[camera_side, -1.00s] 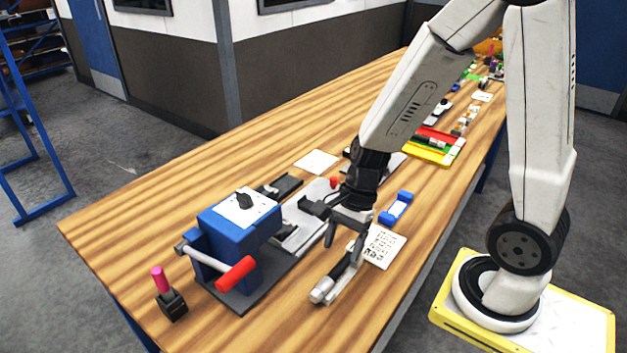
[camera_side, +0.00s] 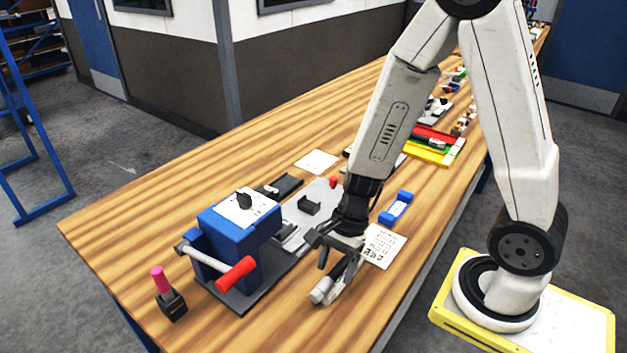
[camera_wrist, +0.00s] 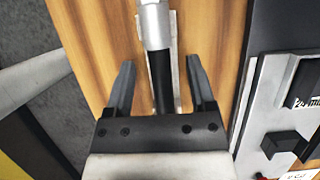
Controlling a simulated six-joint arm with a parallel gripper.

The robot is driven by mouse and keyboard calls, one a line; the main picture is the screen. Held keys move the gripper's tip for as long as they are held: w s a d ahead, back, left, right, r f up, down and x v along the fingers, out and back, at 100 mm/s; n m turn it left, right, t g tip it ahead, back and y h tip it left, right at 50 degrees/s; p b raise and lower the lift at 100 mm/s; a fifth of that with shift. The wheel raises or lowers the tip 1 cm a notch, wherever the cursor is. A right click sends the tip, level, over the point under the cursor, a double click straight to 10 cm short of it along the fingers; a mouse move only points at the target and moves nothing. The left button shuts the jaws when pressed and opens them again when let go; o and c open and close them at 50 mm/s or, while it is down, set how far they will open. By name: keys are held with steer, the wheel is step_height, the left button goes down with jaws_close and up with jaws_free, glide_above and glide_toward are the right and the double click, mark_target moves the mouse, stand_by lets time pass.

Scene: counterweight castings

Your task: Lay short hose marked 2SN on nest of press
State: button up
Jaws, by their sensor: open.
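A short black hose with a silver end fitting (camera_side: 322,290) lies on a narrow pale rest near the table's front edge. In the wrist view the black hose (camera_wrist: 162,80) runs between the fingers, its silver fitting pointing away; no 2SN marking is readable. My gripper (camera_side: 338,268) is open over the hose; in the wrist view its fingers (camera_wrist: 158,80) stand on both sides, with gaps to the hose. The blue press (camera_side: 238,226) with a red-handled lever stands to the left. A small dark block (camera_side: 308,205) on its grey plate may be the nest; I cannot tell.
A printed white card (camera_side: 384,246) and a blue cradle (camera_side: 396,207) lie right of the gripper. A pink-topped tool in a black stand (camera_side: 171,300) is at the front left. Red, green and yellow trays (camera_side: 434,146) stand farther back.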

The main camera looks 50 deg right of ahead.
steer(key=shift+a+f, duration=0.15)
steer(key=shift+f, duration=0.3)
jaws_close()
stand_by(0.3)
